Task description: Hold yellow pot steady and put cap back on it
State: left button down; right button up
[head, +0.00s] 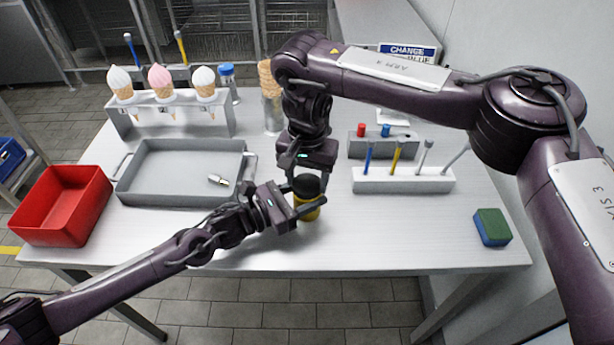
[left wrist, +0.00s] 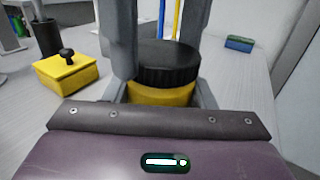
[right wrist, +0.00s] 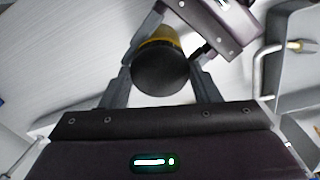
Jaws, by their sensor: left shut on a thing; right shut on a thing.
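The yellow pot (head: 308,212) stands upright near the table's front edge; it also shows in the left wrist view (left wrist: 162,94). My left gripper (head: 304,207) is shut around its body from the left. The black ribbed cap (head: 307,185) is on top of the pot, level and in line with it, with no clear gap in the left wrist view (left wrist: 168,62). My right gripper (head: 307,178) points down from above and is shut on the cap, its fingers on either side in the right wrist view (right wrist: 160,85). Whether the cap is screwed tight cannot be told.
A grey tray (head: 130,190) and red bin (head: 62,207) lie left. A cone rack (head: 180,122) stands behind the tray. A white holder with upright tools (head: 405,184) and a green-blue sponge (head: 492,226) are right. A yellow box with a black knob (left wrist: 68,72) shows in the left wrist view.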

jog(key=o, duration=1)
jog(key=shift+c, duration=0.2)
jog(key=shift+r, duration=0.15)
jog(key=shift+r, duration=2.15)
jog(key=shift+c, duration=0.5)
